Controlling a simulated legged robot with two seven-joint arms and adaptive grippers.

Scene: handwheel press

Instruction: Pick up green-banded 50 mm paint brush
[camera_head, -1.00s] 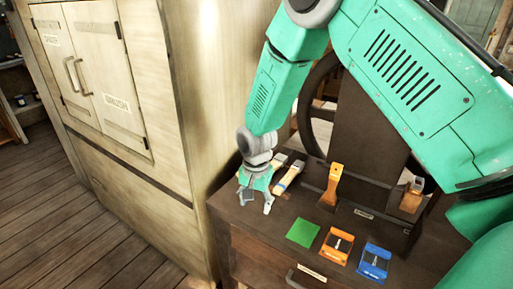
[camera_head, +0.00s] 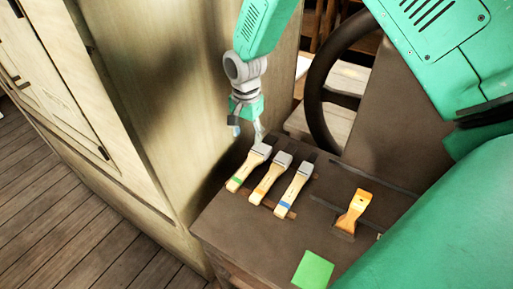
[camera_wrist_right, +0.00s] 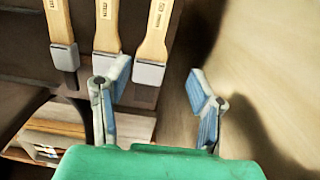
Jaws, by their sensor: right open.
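The green-banded paint brush (camera_head: 245,170) is the leftmost of three brushes lying side by side on the dark bench top. It has a pale wooden handle with a green band near its end, a grey ferrule and dark bristles. In the right wrist view it is the rightmost brush (camera_wrist_right: 157,35), nearest the pale cabinet side; its band is out of frame. My right gripper (camera_head: 247,133) is open and empty, close to the brush's bristle end. In the right wrist view the spread fingers (camera_wrist_right: 158,86) stand either side of its ferrule end in the picture. Height above it is unclear.
Orange-banded (camera_head: 271,178) and blue-banded (camera_head: 293,190) brushes lie close to the right. An orange scraper (camera_head: 353,214) and a green square (camera_head: 313,269) are farther right. A dark handwheel (camera_head: 318,85) stands behind, and a pale cabinet (camera_head: 165,110) rises close on the left.

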